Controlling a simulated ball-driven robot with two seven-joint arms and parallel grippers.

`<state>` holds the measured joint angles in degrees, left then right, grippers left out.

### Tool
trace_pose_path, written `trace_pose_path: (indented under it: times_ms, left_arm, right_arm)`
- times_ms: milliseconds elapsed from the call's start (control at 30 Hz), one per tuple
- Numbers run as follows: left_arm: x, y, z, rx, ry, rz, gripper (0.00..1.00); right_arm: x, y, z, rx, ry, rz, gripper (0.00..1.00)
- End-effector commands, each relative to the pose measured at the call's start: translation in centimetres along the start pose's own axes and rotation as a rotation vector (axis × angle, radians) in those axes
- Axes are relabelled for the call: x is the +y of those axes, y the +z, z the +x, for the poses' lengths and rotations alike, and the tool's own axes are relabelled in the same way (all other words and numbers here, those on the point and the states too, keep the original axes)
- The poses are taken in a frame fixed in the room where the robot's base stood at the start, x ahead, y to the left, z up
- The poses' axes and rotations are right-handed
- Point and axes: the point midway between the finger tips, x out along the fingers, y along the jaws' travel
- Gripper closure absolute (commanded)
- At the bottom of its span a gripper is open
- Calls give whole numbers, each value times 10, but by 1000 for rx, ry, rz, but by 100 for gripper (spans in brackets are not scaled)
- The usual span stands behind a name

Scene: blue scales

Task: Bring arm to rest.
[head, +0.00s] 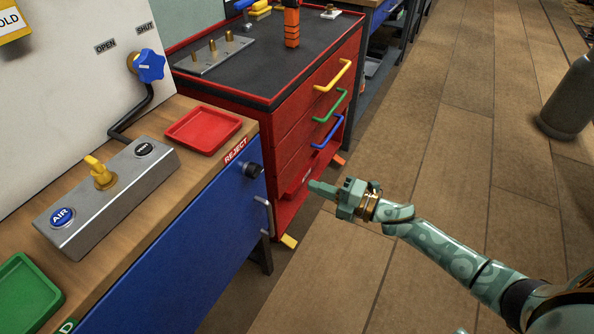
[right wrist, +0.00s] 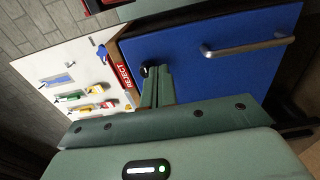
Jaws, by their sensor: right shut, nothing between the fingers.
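My right arm (head: 440,247) comes in from the lower right of the head view, with scale-like markings along it. My right gripper (head: 312,186) points left, in front of the red drawer cabinet and to the right of the blue bench front. Its fingers are shut with nothing between them. In the right wrist view the shut fingers (right wrist: 158,72) stand in front of the blue panel (right wrist: 215,60), which has a metal handle (right wrist: 248,48). I cannot tell whether they touch anything. My left gripper is not in view.
The red cabinet (head: 290,125) has yellow, green and blue handles. The bench holds a red tray (head: 203,130), a green tray (head: 25,292) and a metal control box (head: 107,197). A black knob (head: 253,170) sticks out of the bench front. A grey cylinder (head: 570,100) stands right; floor between is clear.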

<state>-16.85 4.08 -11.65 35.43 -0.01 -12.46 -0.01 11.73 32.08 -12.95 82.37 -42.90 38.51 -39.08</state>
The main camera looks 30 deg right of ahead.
Motion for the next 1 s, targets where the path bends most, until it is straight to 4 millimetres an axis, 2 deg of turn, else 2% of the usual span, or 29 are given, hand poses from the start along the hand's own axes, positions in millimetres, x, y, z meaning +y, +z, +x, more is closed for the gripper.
trace_pose_path:
  times_ms: [267, 333, 367, 467, 567, 600, 667, 700, 767, 800, 867, 900, 967, 1000]
  left_arm:
    - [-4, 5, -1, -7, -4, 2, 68]
    - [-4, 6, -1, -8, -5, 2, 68]
    - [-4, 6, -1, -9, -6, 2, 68]
    - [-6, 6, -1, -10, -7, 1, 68]
    - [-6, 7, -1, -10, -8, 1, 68]
    - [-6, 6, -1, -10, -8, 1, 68]
    - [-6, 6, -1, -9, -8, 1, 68]
    - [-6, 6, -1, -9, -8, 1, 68]
    - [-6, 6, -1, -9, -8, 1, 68]
    - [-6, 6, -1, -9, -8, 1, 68]
    - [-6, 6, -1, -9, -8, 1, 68]
    - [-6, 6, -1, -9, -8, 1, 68]
    - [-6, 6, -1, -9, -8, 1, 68]
    - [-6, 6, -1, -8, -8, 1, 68]
  right_arm:
    - [-1, 0, -4, -2, -2, 15, 100]
    - [-7, 9, -5, -48, -26, 70, 100]
    - [-15, 18, -8, -91, -47, 111, 100]
    - [-64, 50, -30, -283, -138, 301, 100]
    - [-142, 55, -74, -502, -255, 536, 100]
    - [-173, 49, -95, -585, -303, 622, 100]
    - [-216, 35, -128, -700, -373, 740, 100]
    - [-242, 22, -151, -774, -421, 809, 100]
    - [-278, -2, -186, -879, -491, 907, 100]
    - [-300, -21, -210, -946, -539, 966, 100]
    - [-329, -54, -246, -1041, -611, 1047, 100]
    - [-345, -77, -269, -1102, -660, 1096, 100]
    - [-366, -115, -304, -1189, -733, 1165, 100]
    - [-377, -141, -327, -1244, -783, 1205, 100]
